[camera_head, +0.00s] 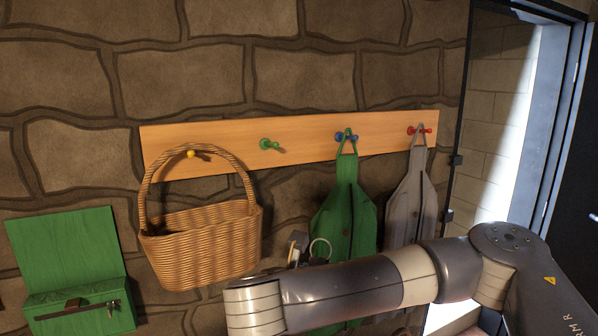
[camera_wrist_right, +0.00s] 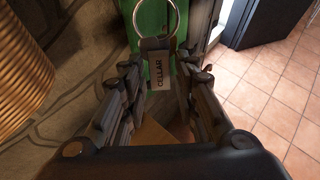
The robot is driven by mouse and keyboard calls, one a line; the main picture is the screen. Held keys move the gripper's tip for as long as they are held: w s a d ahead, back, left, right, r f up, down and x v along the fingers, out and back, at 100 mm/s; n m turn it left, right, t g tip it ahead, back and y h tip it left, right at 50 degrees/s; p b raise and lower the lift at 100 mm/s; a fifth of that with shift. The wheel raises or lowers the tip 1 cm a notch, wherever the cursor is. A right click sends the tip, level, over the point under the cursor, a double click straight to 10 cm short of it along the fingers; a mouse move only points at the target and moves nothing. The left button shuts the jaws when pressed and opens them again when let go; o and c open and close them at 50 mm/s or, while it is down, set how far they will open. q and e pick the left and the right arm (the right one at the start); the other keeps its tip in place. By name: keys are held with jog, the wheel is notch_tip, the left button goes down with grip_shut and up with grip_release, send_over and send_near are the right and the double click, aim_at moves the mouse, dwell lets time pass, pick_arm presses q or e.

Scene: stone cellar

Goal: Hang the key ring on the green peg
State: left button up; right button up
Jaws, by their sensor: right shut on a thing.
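The green peg (camera_head: 268,144) sticks out of the wooden wall board and is bare, between the yellow and blue pegs. The key ring (camera_head: 320,239) shows just above my right forearm in the head view, below and right of the green peg and in front of a green garment. In the right wrist view my right gripper (camera_wrist_right: 160,72) is shut on the key ring's grey tag (camera_wrist_right: 158,64), marked CELLAR. The metal ring stands up beyond the fingertips, clear of them. In the head view my arm hides most of the right gripper. My left gripper is not in view.
A wicker basket (camera_head: 200,244) hangs on the yellow peg (camera_head: 191,154). A doorway stands right.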

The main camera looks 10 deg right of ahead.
pick_arm(q)
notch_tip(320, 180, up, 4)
jog(key=p, duration=0.4)
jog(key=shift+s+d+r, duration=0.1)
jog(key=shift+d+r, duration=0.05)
pick_arm(e)
jog(key=w+a+r+n+t+y, duration=0.1)
jog(key=r+n+t+y, duration=0.2)
jog(key=r, duration=0.6)
jog(key=w+a+r+n+t+y, duration=0.1)
jog(key=w+r+n+t+y, duration=0.1)
jog(key=r, duration=0.7)
jog(key=n+t+y, duration=0.1)
jog(key=t+y, duration=0.1)
jog(key=shift+w+r+n+t, duration=0.3)
jog(key=shift+r+n, duration=0.1)
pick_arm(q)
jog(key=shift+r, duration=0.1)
pick_arm(e)
jog(key=shift+s+d, duration=0.1)
pick_arm(q)
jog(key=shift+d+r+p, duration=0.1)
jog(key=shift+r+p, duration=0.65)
jog(key=shift+p, duration=0.15)
pick_arm(e)
jog(key=w+a+f, duration=0.1)
jog(key=w, duration=0.5)
jog(key=w+a+f, duration=0.2)
jog(key=w, duration=0.4)
jog(key=shift+w, duration=0.15)
